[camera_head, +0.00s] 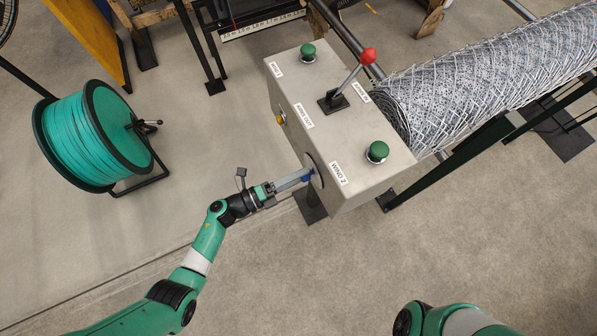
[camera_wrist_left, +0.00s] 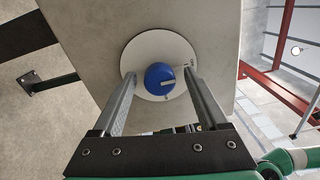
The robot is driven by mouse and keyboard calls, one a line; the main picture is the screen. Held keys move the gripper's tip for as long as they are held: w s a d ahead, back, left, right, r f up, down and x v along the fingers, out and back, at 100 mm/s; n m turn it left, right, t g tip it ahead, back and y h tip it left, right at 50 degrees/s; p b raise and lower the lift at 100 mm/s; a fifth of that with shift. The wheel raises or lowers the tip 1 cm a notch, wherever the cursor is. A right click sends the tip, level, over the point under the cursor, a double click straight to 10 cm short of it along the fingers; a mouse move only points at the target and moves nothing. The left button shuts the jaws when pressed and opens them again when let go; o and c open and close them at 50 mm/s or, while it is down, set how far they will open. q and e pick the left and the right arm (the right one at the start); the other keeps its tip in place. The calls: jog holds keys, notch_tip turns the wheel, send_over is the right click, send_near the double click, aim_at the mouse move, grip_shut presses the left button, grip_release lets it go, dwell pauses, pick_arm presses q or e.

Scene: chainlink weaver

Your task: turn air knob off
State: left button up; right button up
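The air knob (camera_wrist_left: 160,78) is a blue round knob with a pale pointer mark, on a white round plate (camera_wrist_left: 144,48) on the side of the grey control box (camera_head: 340,140). In the head view the knob (camera_head: 307,177) is partly hidden at the box's lower left face. My left gripper (camera_wrist_left: 161,82) is open, with one finger on each side of the knob. A gap shows between the knob and the fingers; I cannot tell whether either touches. My right gripper is not in view; only part of my right arm shows at the bottom of the head view.
The box top carries green buttons (camera_head: 308,52) (camera_head: 377,151) and a red-knobbed lever (camera_head: 367,57). A yellow button (camera_head: 280,119) sits on the same side as the knob. A wire mesh roll (camera_head: 480,80) lies right, a green reel (camera_head: 85,135) left. Floor in front is clear.

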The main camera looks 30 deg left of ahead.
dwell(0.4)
pick_arm(q)
jog(key=p+v, duration=0.1)
jog(key=v, duration=1)
jog(key=shift+s+a+p, duration=0.2)
jog(key=shift+s+p, duration=0.05)
jog(key=shift+p, duration=0.05)
